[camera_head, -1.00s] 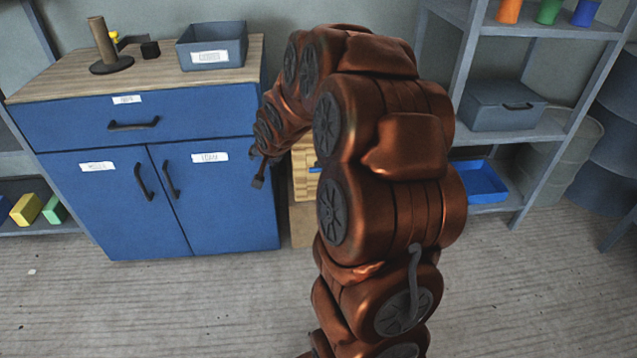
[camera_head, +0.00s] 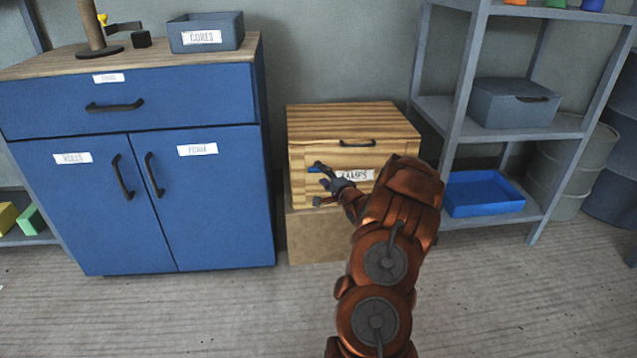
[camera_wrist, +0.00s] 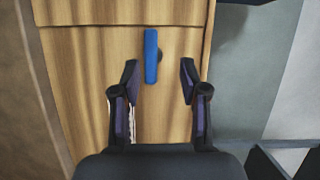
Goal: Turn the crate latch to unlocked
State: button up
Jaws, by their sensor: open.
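A wooden crate (camera_head: 352,124) stands against the back wall between the blue cabinet and the grey shelf. Its blue latch (camera_head: 317,168) is on the left of the front face, beside a white label partly hidden by my gripper. The latch also shows in the wrist view as a long blue bar (camera_wrist: 151,57) with a dark round part beside it. My gripper (camera_head: 321,186) is open at the crate front. In the wrist view its fingers (camera_wrist: 158,76) are spread, with the latch's near end between the tips, closer to the left one. I cannot tell whether they touch.
The blue cabinet (camera_head: 222,222) stands close on the crate's left. The grey shelf (camera_head: 470,115) is on the right, with a blue tray (camera_head: 482,194) on a low level. The crate rests on a brown box (camera_head: 318,238). The floor in front is clear.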

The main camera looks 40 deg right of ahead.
jog(key=shift+m+t, duration=0.3)
jog(key=shift+w+d+f+b, duration=0.25)
jog(key=shift+w+d+b, duration=0.3)
jog(key=shift+w, duration=0.55)
jog(key=shift+w+d+f+b, duration=0.3)
jog(key=shift+w+d+b, duration=0.2)
jog(key=shift+w, duration=0.55)
jog(key=shift+w+d+f+b, duration=0.25)
jog(key=shift+w+d+b, duration=0.3)
jog(key=shift+w, duration=0.55)
grip_shut()
